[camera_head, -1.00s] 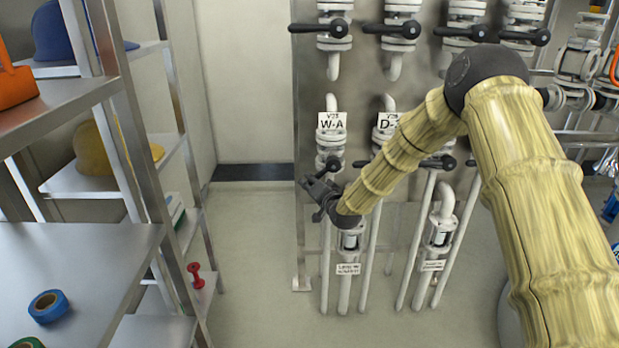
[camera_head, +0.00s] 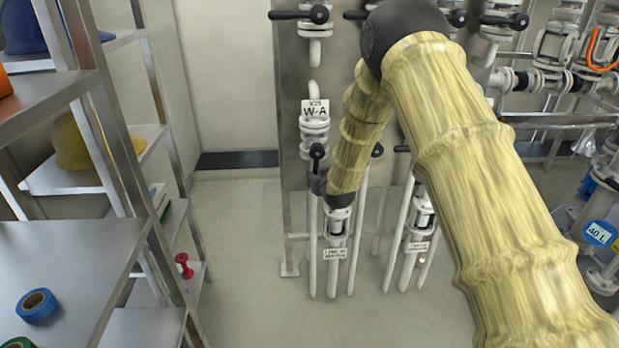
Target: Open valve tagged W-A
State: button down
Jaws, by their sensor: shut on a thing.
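The valve tagged W-A (camera_head: 314,127) is a white flanged valve on a vertical pipe, with its white tag above the body. Its black lever (camera_head: 317,153) shows below the body, pointing down and toward me in the picture. My gripper (camera_head: 316,181) is shut on the lever's lower end, just below the lever's hub. The fingers are small and dark here, and my wrist and forearm partly hide the grip. The sight glass (camera_head: 337,222) with a label below it stands on the pipe under my gripper.
More black-levered valves line the panel's top, such as the one above W-A (camera_head: 316,14). My arm hides the neighbouring tagged valve. A metal shelf (camera_head: 70,255) with blue tape (camera_head: 38,305) stands at left. Floor between shelf and pipes is clear.

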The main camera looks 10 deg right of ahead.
jog(key=shift+s+d+f, duration=0.15)
jog(key=shift+d+f, duration=0.05)
jog(key=shift+d, duration=0.2)
jog(key=c, duration=1.3)
grip_release()
jog(key=shift+d, duration=0.1)
jog(key=shift+r, duration=0.1)
jog(key=a+v, duration=0.1)
jog(key=v, duration=1.1)
jog(key=shift+d, duration=0.25)
jog(key=shift+r, duration=0.1)
